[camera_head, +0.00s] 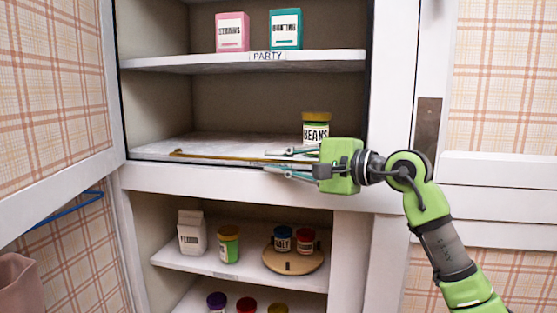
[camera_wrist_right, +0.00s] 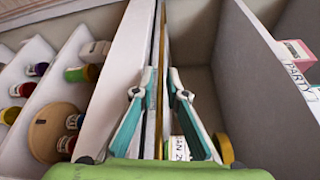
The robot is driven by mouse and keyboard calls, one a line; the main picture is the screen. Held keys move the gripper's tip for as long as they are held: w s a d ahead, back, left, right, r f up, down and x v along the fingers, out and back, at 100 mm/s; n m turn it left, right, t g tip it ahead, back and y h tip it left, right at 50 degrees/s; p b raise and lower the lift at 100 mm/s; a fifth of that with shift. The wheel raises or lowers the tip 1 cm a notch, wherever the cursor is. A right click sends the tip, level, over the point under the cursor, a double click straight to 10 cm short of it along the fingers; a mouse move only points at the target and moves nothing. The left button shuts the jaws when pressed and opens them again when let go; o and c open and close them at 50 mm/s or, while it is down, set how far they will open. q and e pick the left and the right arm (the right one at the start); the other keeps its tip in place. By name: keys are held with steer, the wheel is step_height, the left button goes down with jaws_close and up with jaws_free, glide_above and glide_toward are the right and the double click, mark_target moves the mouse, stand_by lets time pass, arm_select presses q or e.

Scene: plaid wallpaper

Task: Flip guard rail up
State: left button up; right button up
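The guard rail (camera_head: 225,156) is a thin brass-coloured bar lying low along the front edge of the middle shelf. In the right wrist view the rail (camera_wrist_right: 159,50) runs between my right gripper's two fingers. My right gripper (camera_head: 267,161) points left along the shelf edge, one finger above the edge and one below it. In the wrist view its fingertips (camera_wrist_right: 161,80) stand apart, with gaps beside the rail. The rail's right end is hidden behind the gripper. My left gripper is not in view.
A beans jar (camera_head: 316,128) stands on the middle shelf (camera_head: 215,145), just behind my right gripper. Pink (camera_head: 232,32) and teal (camera_head: 285,30) boxes stand on the shelf above. Lower shelves hold a carton (camera_head: 191,235) and several jars. An open door (camera_head: 55,110) is at left.

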jaws_close()
arm_select(q)
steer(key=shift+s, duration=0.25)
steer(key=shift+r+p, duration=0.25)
steer(key=shift+p, duration=0.05)
arm_select(e)
steer(key=shift+r+m, duration=0.3)
steer(key=shift+w+d+r+m+g+h+p, duration=0.15)
steer(key=shift+r+m+g+p, duration=0.15)
steer(key=shift+r+m+p, duration=0.25)
steer(key=shift+w+a+r+m+g+h+p, duration=0.15)
steer(key=shift+r+m+g+p, duration=0.15)
steer(key=shift+r+m+p, duration=0.25)
steer(key=shift+w+d+r+m+g+p, duration=0.2)
steer(key=shift+r+m+g+p, duration=0.25)
steer(key=shift+m+p, duration=0.45)
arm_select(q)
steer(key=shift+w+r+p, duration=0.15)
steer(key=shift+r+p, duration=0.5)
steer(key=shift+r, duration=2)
arm_select(e)
steer(key=shift+w+m+g, duration=0.15)
steer(key=shift+m+g, duration=0.2)
steer(key=shift+m, duration=0.05)
